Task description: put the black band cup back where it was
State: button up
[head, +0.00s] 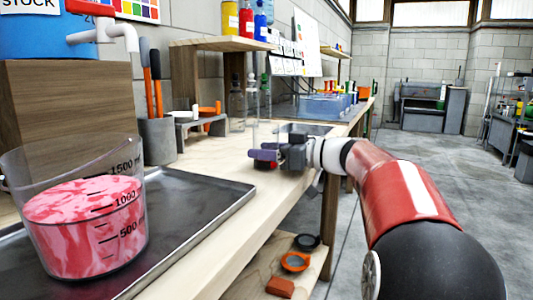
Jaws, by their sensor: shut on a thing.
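My gripper (266,157) is over the wooden bench (225,175), near its front edge, at the end of my arm reaching in from the right. It is shut on a small dark thing (264,165) with some red on it. The jaws hide most of this thing, so I cannot tell for sure that it is the black band cup. A small grey stand (187,123) on the bench, left of my gripper, holds a white piece (196,111) and orange pieces (211,110). No free cup with a black band is clear in this view.
A large measuring jug (85,215) of red-and-white stuff stands on a metal tray (215,197) at front left. A grey holder (158,141) has orange-handled tools. Clear bottles (252,96) stand behind my gripper. A black ring (307,241) and orange ring (295,261) lie on the lower shelf.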

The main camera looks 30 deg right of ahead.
jog(key=shift+f+b, duration=0.2)
jog(key=shift+b, duration=0.15)
jog(key=o, duration=1.1)
jog(key=shift+r, duration=0.1)
jog(key=shift+s+d+r+p, duration=0.1)
jog(key=shift+p, duration=0.95)
jog(key=b+v, duration=0.1)
jog(key=v, duration=0.6)
jog(key=shift+s+d, duration=0.2)
